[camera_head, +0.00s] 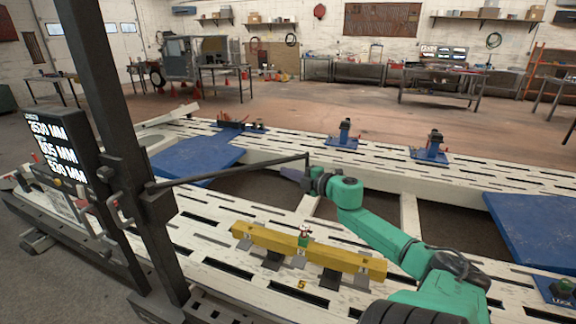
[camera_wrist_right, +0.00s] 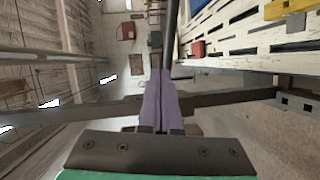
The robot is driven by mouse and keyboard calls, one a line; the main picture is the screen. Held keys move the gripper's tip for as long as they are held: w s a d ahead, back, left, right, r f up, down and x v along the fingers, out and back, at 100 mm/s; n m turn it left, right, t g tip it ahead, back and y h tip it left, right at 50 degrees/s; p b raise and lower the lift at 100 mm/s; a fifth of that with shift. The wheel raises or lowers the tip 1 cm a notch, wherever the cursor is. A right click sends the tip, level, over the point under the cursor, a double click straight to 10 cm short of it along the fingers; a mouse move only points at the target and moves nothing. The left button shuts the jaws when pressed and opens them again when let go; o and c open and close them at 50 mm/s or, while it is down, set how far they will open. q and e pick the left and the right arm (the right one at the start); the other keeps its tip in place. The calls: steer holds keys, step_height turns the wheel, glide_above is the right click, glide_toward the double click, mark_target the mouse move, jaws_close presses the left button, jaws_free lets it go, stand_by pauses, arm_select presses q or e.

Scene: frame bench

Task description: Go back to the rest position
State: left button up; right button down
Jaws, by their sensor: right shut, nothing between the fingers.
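My right gripper (camera_head: 284,172) has purple fingers and a green arm that reaches in from the lower right. It is over the frame bench (camera_head: 215,262), near the end of the thin dark measuring rod (camera_head: 235,172). In the right wrist view the fingers of the gripper (camera_wrist_right: 158,75) lie together with nothing between them. A dark rod (camera_wrist_right: 171,35) runs past the fingertips there; I cannot tell whether they touch it. My left gripper is not in view.
A dark upright post (camera_head: 100,90) with a lit display (camera_head: 57,150) stands at the left. A yellow bar (camera_head: 310,251) lies on the bench's near side. Blue plates (camera_head: 197,157) and blue clamps (camera_head: 430,150) sit on the bench. Dark openings lie under my right arm.

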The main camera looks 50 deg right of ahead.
steer(key=shift+w+d+f, duration=0.2)
steer(key=shift+w+f, duration=0.1)
steer(key=shift+s+r, duration=0.1)
steer(key=s+d+f+m+g+h, duration=0.1)
steer(key=s+f+m+g, duration=0.2)
steer(key=f, duration=0.7)
steer(key=s+d+f+m+g+h, duration=0.1)
steer(key=s+f+m+h, duration=0.15)
steer(key=s+f, duration=0.55)
steer(key=s+d+f+m+g, duration=0.1)
steer(key=s+f+m+g, duration=0.15)
steer(key=f, duration=1.05)
steer(key=s+a+f+m+g+y, duration=0.1)
steer(key=s+a+f+m+g, duration=0.1)
steer(key=s+a+f, duration=0.55)
steer(key=s+a+f+m+g, duration=0.2)
steer(key=s+a+f, duration=0.15)
steer(key=f, duration=0.65)
steer(key=s+a+f+g+y, duration=0.1)
steer(key=s+a+f, duration=0.2)
steer(key=a, duration=0.4)
steer(key=s+a+f+m+g+y, duration=0.1)
steer(key=s+a+f+g, duration=0.1)
steer(key=s+a+f, duration=0.2)
steer(key=s+a+f+g+y, duration=0.1)
steer(key=s+a+f+g, duration=0.1)
steer(key=s+a+f, duration=0.2)
steer(key=s+a, duration=0.3)
steer(key=a, duration=0.4)
steer(key=shift+a, duration=0.25)
